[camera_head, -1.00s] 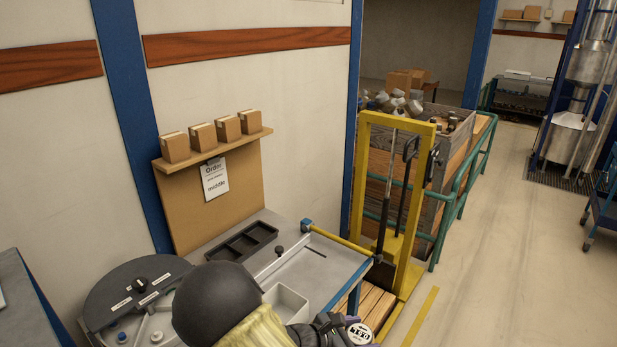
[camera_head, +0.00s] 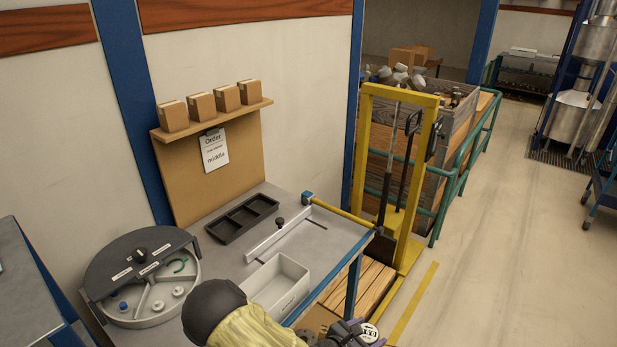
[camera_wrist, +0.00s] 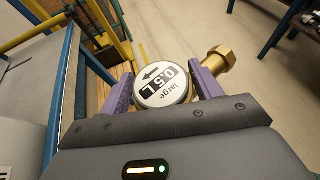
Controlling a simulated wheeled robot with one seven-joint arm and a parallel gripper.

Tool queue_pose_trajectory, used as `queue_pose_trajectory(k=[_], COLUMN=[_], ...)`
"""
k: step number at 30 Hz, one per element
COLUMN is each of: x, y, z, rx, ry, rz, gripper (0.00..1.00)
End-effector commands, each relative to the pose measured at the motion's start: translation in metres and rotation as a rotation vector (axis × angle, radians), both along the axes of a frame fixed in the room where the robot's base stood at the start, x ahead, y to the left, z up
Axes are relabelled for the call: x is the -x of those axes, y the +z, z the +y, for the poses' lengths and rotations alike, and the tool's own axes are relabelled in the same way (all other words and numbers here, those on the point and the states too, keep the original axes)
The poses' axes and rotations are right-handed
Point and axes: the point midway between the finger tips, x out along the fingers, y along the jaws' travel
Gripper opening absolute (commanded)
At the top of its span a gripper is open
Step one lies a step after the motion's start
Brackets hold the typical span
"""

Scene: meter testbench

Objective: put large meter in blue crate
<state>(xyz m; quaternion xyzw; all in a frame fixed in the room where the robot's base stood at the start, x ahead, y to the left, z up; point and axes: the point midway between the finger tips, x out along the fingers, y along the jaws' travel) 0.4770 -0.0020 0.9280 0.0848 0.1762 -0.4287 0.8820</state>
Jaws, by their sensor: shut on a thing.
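My gripper (camera_wrist: 160,90) is shut on the meter, with one purple finger on each side. In the head view the meter (camera_head: 370,334) shows at the bottom edge, held by my gripper (camera_head: 356,336) beyond the bench's front right corner. Part of the gripper is cut off there. I cannot make out a blue crate in either view.
The grey workbench holds a round rotary tray (camera_head: 150,312), a black divided tray (camera_head: 226,229) and a white open bin (camera_head: 290,287). A yellow frame (camera_head: 430,170) and wooden slats (camera_head: 362,280) stand right of it. Open floor lies right; a blue cart (camera_head: 603,195) is at the edge.

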Motion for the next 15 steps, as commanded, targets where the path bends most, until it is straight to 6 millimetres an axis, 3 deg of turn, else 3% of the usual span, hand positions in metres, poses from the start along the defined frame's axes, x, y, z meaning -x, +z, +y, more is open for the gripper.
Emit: queue_pose_trajectory(k=[15], x=[-0.0067], y=[0.0074], z=[-0.0082], rx=[0.004], ry=[0.048], rz=[-0.005], gripper=[0.0])
